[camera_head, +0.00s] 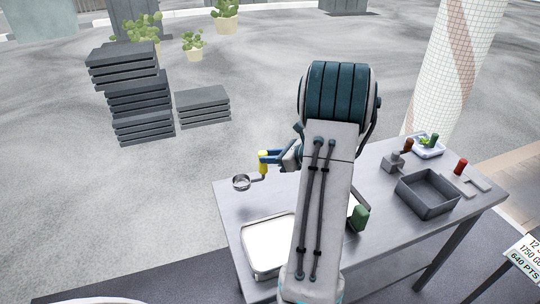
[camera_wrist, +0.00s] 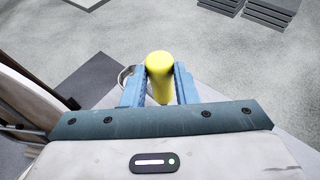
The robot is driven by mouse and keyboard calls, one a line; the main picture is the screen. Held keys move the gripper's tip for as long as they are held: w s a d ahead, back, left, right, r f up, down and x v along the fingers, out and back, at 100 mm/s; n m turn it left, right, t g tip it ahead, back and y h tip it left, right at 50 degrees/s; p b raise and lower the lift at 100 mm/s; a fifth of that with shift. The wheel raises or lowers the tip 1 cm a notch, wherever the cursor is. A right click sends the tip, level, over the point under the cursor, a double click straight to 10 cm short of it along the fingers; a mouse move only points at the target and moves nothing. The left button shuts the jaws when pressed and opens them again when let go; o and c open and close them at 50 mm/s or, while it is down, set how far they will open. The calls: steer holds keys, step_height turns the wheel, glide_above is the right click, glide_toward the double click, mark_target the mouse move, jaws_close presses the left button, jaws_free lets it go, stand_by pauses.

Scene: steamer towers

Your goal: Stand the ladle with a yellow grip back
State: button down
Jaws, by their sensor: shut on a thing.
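The ladle's yellow grip (camera_head: 263,158) stands upright in my gripper (camera_head: 268,158), above the far left corner of the table. Part of the ladle's bowl shows behind the left finger. My arm hides the middle of the table in the head view.
The grey table (camera_head: 375,178) bears a white tray (camera_head: 268,247) at the front left and a dark open bin (camera_head: 428,194) at the right. A green object (camera_head: 358,215) is partly hidden by my arm. Dark stacked trays (camera_head: 140,100) and potted plants stand on the floor beyond.

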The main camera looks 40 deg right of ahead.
mark_target(267, 173)
step_height(267, 173, down, 6)
steer(key=b, duration=0.5)
steer(key=shift+b, duration=0.3)
steer(key=shift+f+b, duration=0.4)
steer(key=shift+f, duration=0.1)
stand_by(0.3)
steer(key=c, duration=1.4)
jaws_free()
steer(key=shift+d, duration=0.15)
steer(key=shift+s, duration=0.1)
steer(key=shift+s+a+p+v, duration=0.1)
steer(key=shift+a+p+v, duration=0.15)
steer(key=shift+v, duration=0.85)
steer(key=shift+s+a+p+v, duration=0.1)
steer(key=shift+p+v, duration=0.1)
steer(key=shift+v, duration=0.95)
steer(key=shift+s+a+p+v, duration=0.1)
steer(key=shift+a+p+v, duration=0.15)
steer(key=shift+v, duration=0.85)
